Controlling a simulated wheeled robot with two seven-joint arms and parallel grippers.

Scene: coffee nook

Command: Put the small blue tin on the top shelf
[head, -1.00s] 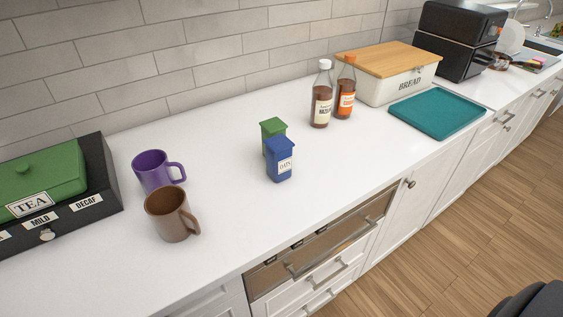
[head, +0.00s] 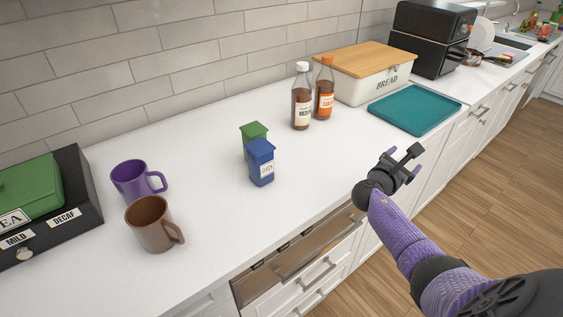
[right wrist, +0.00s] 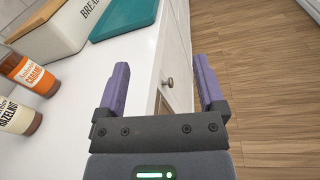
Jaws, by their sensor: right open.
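The small blue tin (head: 261,163) stands upright on the white counter, with a white label on its front. A green tin (head: 251,134) stands right behind it and is partly hidden by it. My right gripper (head: 404,160) is open and empty, above the counter's front edge, to the right of the blue tin and well apart from it. Its two purple fingers (right wrist: 161,88) are spread in the right wrist view, with nothing between them. The blue tin is not in the right wrist view. No shelf shows in either view. My left gripper is not in view.
A purple mug (head: 137,182) and a brown mug (head: 151,226) stand left of the tins, beside a black tea box (head: 78,205). Two syrup bottles (head: 301,100), a bread box (head: 372,85) and a teal tray (head: 414,110) stand at the right. Counter around the tins is clear.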

